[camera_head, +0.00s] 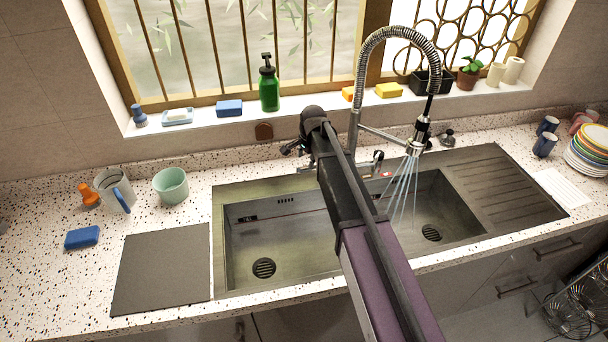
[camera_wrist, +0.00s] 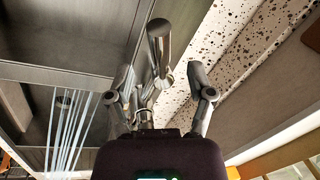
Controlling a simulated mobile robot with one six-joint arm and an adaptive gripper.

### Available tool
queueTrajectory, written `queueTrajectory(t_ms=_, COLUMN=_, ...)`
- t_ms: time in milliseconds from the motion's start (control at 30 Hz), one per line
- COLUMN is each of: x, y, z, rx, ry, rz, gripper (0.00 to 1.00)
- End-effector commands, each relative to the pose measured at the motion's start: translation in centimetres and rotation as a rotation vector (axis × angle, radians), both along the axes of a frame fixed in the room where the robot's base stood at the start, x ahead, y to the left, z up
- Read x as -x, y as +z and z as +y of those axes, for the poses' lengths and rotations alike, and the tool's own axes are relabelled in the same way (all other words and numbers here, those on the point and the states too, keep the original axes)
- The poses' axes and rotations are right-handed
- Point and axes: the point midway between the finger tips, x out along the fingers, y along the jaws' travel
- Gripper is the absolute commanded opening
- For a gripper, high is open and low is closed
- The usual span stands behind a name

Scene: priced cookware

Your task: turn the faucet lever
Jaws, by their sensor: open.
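The faucet (camera_head: 400,35) has a tall spring neck, and its spray head (camera_head: 415,147) hangs over the right basin with water running from it. In the wrist view the faucet lever (camera_wrist: 159,45) is a grey metal rod with a rounded end. It shows between and beyond the fingertips of my gripper (camera_wrist: 158,85). My gripper is open and empty, one finger on each side of the lever's line; I cannot tell whether either touches it. In the head view my arm covers the faucet base and most of the gripper.
The steel sink (camera_head: 280,240) has a drainboard at right. A green soap bottle (camera_head: 269,88) and sponges stand on the sill behind. A mug (camera_head: 115,190), a green cup (camera_head: 171,186) and a blue sponge (camera_head: 82,238) sit on the left counter. Plates (camera_head: 588,150) are stacked at right.

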Motion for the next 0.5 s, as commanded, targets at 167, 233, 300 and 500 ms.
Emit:
queueTrajectory(t_ms=167, x=-0.2, y=-1.8, z=0.2, rx=0.000, ry=0.000, rz=0.000, gripper=0.69)
queueTrajectory(t_ms=233, x=-0.3, y=-2.3, z=0.3, rx=0.000, ry=0.000, rz=0.000, gripper=0.69)
queueTrajectory(t_ms=300, x=-0.4, y=-2.8, z=0.3, rx=0.000, ry=0.000, rz=0.000, gripper=0.69)
queueTrajectory(t_ms=500, x=-0.6, y=-4.3, z=0.5, rx=0.000, ry=0.000, rz=0.000, gripper=0.69)
